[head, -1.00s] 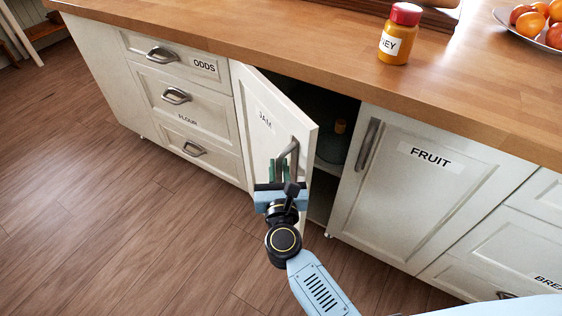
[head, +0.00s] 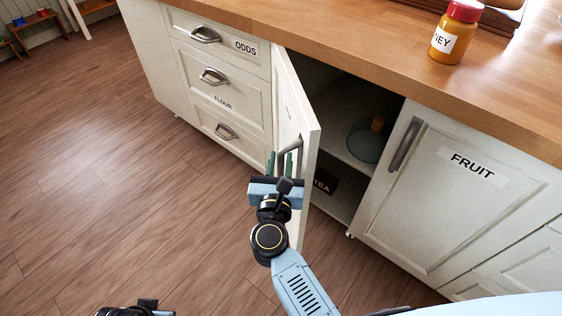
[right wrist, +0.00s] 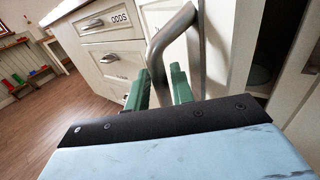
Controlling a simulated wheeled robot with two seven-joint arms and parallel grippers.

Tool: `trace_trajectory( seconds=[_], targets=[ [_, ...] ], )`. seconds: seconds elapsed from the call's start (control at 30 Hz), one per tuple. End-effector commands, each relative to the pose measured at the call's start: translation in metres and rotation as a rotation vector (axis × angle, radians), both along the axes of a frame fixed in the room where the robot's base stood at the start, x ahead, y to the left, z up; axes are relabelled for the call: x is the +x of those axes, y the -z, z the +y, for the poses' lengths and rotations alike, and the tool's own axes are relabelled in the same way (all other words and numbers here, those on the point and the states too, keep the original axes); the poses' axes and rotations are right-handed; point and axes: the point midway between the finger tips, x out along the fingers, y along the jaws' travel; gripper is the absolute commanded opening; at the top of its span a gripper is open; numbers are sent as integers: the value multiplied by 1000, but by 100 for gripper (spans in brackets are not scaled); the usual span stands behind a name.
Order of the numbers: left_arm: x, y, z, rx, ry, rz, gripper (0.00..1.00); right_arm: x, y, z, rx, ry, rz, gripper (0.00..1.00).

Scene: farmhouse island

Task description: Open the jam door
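The white jam door (head: 305,115) stands well open, hinged on its left side beside the drawers. Its front is seen at a steep angle and its label is barely readable. My right gripper (head: 279,163) is at the grey bar handle (head: 297,146) near the door's free edge. In the right wrist view the handle (right wrist: 172,35) runs down between the green fingers (right wrist: 160,88), which are closed about it. Part of my left wrist (head: 140,308) shows at the bottom left edge; its fingers are hidden.
Inside the open cupboard are a shelf with a round teal item (head: 367,142) and a dark box marked TEA (head: 324,183). The fruit door (head: 455,190) is shut on the right. Drawers (head: 215,85) are shut on the left. A honey jar (head: 456,32) stands on the counter. The floor at left is clear.

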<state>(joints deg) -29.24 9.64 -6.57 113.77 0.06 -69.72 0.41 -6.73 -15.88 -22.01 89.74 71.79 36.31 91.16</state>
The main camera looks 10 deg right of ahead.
Motion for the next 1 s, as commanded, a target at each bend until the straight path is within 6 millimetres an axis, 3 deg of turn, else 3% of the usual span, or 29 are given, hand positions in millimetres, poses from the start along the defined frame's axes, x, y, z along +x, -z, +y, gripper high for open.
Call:
trace_trajectory(
  seconds=[0.07, 0.37, 0.8, 1.0],
  targets=[
    [0, 0, 0, 0, 0, 0, 36, 0, 0, 0, 0, 0, 0, 34],
    [0, 0, 0, 0, 0, 0, 36, -2, 1, 0, 1, 1, 2, 34],
    [-6, 14, 5, 6, -2, 15, 36, -63, 0, 16, 1, 0, 2, 34],
    [1, 15, 7, 8, -1, 1, 36, -73, 0, 19, 0, 1, 1, 34]
  ],
)
